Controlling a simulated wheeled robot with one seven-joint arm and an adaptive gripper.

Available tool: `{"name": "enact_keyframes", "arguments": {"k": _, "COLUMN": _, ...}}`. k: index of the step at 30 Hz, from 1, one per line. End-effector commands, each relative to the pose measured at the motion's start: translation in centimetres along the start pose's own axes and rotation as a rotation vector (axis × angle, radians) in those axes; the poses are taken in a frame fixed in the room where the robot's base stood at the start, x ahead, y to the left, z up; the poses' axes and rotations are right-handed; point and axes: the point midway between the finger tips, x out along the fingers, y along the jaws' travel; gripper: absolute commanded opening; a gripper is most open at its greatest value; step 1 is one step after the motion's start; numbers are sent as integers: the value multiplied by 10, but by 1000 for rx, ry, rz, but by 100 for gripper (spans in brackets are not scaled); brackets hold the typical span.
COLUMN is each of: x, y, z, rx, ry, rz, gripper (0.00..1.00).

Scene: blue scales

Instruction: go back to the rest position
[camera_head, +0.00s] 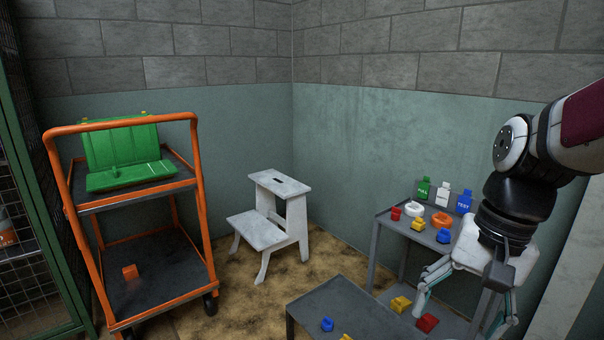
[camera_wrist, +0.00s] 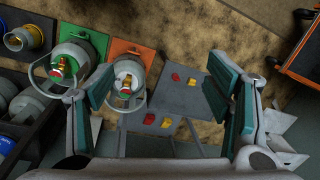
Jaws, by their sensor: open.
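My gripper (camera_head: 462,308) is at the lower right of the head view, pointing down in front of the grey shelf table (camera_head: 385,228). Its two fingers are spread wide with nothing between them. In the wrist view my gripper (camera_wrist: 168,88) shows both fingers apart at the left and right. Between and beyond them, lower down, is a grey table (camera_wrist: 185,95) with small red and yellow pieces. The fingers hide part of the shelf table in the head view.
An orange cart (camera_head: 196,160) carrying an open green case (camera_head: 125,155) stands left. A white step stool (camera_head: 262,232) stands in the corner. A low grey table (camera_head: 310,306) is in front. Gas cylinders (camera_wrist: 70,62) show at left in the wrist view.

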Motion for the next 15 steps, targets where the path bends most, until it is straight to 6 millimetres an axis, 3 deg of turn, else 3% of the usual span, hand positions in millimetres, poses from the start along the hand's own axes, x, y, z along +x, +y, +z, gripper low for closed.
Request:
{"name": "enact_keyframes", "arguments": {"k": 1, "x": -8, "y": 2, "z": 20, "rx": -52, "ry": 8, "rz": 3, "gripper": 72}}
{"name": "enact_keyframes", "arguments": {"k": 6, "x": -19, "y": 20, "z": 83, "rx": -222, "ry": 15, "rz": 39, "gripper": 72}}
{"name": "enact_keyframes", "arguments": {"k": 9, "x": -20, "y": 33, "z": 112, "rx": -306, "ry": 20, "rz": 64, "gripper": 72}}
{"name": "enact_keyframes", "arguments": {"k": 15, "x": -18, "y": 55, "z": 152, "rx": -423, "ry": 29, "rz": 108, "gripper": 72}}
